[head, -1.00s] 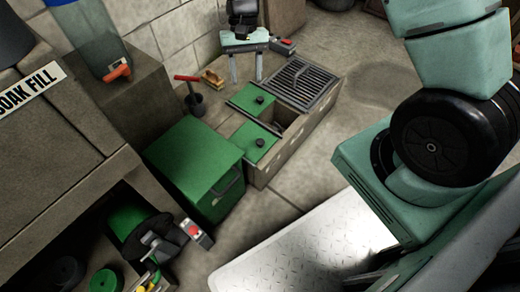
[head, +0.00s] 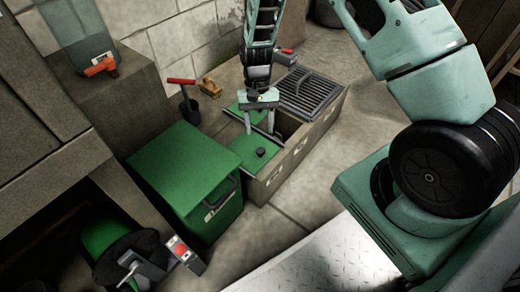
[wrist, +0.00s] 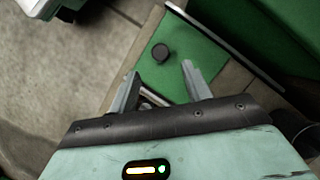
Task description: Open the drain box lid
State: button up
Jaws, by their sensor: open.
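The drain box (head: 300,150) is a low concrete block with green lids in its top. The near green lid (head: 240,148) lies flat and carries a black knob (head: 260,152). A farther green lid (head: 236,108) lies behind it, partly hidden by my gripper. My gripper (head: 259,131) points down over the box, fingers apart and empty, just behind the near knob in the head view. In the wrist view, a black knob (wrist: 160,53) on a green lid (wrist: 185,50) shows beyond and between the open fingertips (wrist: 160,70), apart from them.
A dark grate (head: 312,90) covers the box's far end, with an open recess (head: 288,123) beside the lids. A green cabinet (head: 185,165) with a handle stands close at left. A red-handled tool in a dark pot (head: 188,105) and a brush (head: 209,87) sit behind.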

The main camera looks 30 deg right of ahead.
aim_at(260, 150)
jog(key=b+x, duration=0.2)
jog(key=x, duration=0.4)
jog(key=shift+s+a+f+b, duration=0.1)
jog(key=shift+f+b, duration=0.25)
jog(key=shift+b, duration=0.05)
